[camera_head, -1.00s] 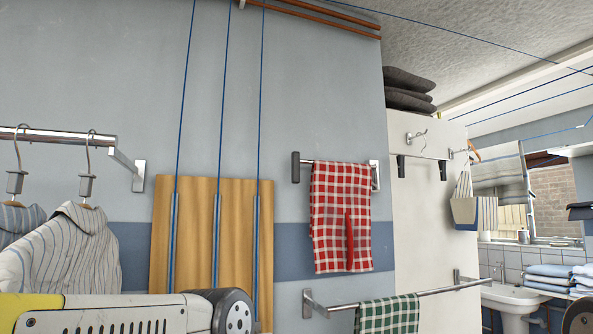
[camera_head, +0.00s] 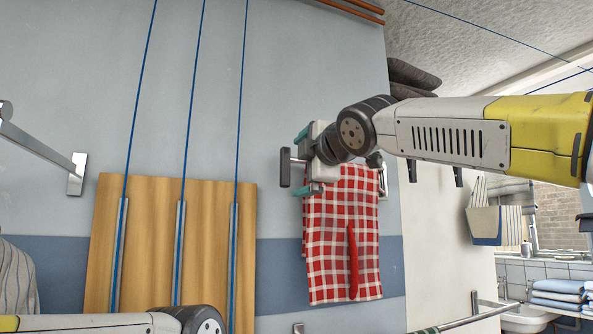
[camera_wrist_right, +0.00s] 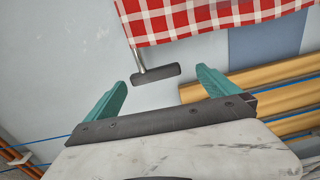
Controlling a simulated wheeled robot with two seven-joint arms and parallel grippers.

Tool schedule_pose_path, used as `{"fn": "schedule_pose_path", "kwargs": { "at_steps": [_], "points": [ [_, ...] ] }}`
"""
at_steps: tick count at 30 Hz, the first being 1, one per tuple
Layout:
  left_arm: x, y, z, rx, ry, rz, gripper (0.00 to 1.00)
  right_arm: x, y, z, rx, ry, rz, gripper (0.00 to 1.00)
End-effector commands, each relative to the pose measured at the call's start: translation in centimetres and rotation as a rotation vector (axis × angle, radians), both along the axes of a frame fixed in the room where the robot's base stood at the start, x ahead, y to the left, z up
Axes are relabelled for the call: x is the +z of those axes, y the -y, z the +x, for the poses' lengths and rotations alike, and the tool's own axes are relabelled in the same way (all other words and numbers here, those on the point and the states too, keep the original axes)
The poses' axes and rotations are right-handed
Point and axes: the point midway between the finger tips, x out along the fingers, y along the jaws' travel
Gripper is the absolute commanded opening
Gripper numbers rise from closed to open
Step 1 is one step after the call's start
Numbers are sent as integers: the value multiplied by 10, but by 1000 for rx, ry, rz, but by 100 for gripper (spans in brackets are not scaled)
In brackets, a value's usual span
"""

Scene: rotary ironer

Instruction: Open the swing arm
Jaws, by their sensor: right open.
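The swing arm is a metal bar on the wall with a dark end grip (camera_head: 285,167) at its left end. A red and white checked cloth (camera_head: 341,240) hangs over the bar. My right gripper (camera_head: 304,162) is open and empty, with teal fingers, just to the right of the grip in the head view. It hides most of the bar. In the right wrist view the dark end grip (camera_wrist_right: 157,73) shows between the two open fingertips (camera_wrist_right: 162,77), and whether they touch it I cannot tell. My left gripper is not in view.
A wooden board (camera_head: 150,245) with blue cords stands left of the cloth. A metal rail (camera_head: 42,148) sticks out at far left, with a striped garment (camera_head: 17,285) below. Another rail (camera_head: 470,318) is at lower right. Folded towels (camera_head: 556,292) lie at far right.

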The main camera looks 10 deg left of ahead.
Motion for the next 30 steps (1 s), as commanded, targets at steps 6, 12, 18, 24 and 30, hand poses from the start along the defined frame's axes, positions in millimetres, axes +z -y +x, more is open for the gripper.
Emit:
{"fn": "schedule_pose_path", "kwargs": {
  "at_steps": [6,12,18,24,30],
  "points": [
    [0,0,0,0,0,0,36,11,-19,9,12,44,-24,100],
    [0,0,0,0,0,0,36,10,-36,36,10,42,-23,100],
    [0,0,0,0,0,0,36,10,-48,54,10,40,-21,100],
    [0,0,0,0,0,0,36,10,-52,61,11,41,-19,100],
    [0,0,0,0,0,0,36,10,-52,61,12,41,-19,100]
  ]
}}
